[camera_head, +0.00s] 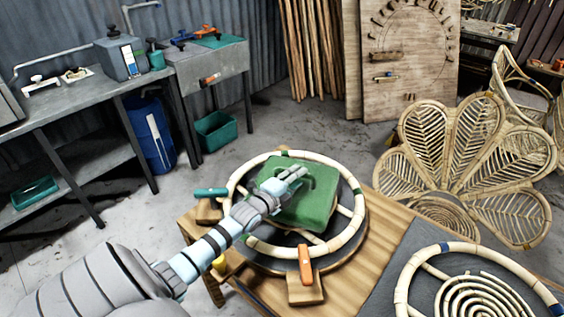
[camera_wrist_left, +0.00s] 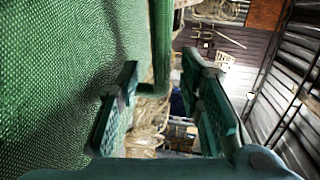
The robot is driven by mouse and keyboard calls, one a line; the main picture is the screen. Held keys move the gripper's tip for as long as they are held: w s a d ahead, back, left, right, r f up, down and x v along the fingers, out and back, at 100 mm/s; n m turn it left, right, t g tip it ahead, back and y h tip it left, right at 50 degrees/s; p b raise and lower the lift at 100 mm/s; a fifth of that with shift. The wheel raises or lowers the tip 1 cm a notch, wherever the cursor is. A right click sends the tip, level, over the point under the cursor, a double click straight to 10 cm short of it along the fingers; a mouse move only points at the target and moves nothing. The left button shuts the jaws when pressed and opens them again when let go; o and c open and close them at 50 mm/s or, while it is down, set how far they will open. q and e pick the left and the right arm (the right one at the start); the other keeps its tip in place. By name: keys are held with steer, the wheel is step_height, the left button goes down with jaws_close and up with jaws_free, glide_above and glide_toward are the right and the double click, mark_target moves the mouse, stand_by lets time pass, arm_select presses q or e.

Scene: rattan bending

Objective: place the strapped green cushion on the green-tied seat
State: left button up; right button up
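The green cushion (camera_head: 315,206) is over the middle of the round rattan seat ring with green ties (camera_head: 345,238). I cannot tell whether it rests fully on the ring. My left gripper (camera_head: 300,180) is at the cushion's upper left part and covers some of it. In the left wrist view the cushion's woven green face (camera_wrist_left: 50,80) fills the left side, close to one finger. A narrow green strip, perhaps the strap (camera_wrist_left: 162,45), shows beyond the fingers. The left gripper's fingers (camera_wrist_left: 165,105) stand apart with a gap between them. My right gripper is not in view.
The green-tied ring sits on a wooden workbench (camera_head: 385,215) with an orange-handled clamp (camera_head: 306,265) and a teal-handled clamp (camera_head: 210,192) at its edge. A blue-tied ring with a spiral (camera_head: 405,280) lies to the right. A petal-backed rattan chair (camera_head: 465,160) stands behind.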

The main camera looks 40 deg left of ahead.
arm_select(q)
steer(key=p+v, duration=0.2)
steer(key=p, duration=0.1)
steer(key=r+p+v, duration=0.1)
steer(key=p+v, duration=0.1)
steer(key=p, duration=0.1)
steer(key=p+v, duration=0.3)
steer(key=shift+w+r, duration=0.2)
steer(key=shift+r, duration=0.05)
steer(key=s, duration=0.3)
steer(key=shift+d+f, duration=0.1)
steer(key=shift+f, duration=0.1)
steer(key=shift+s, duration=0.45)
steer(key=shift+w+d+f, duration=0.1)
steer(key=shift+d, duration=0.05)
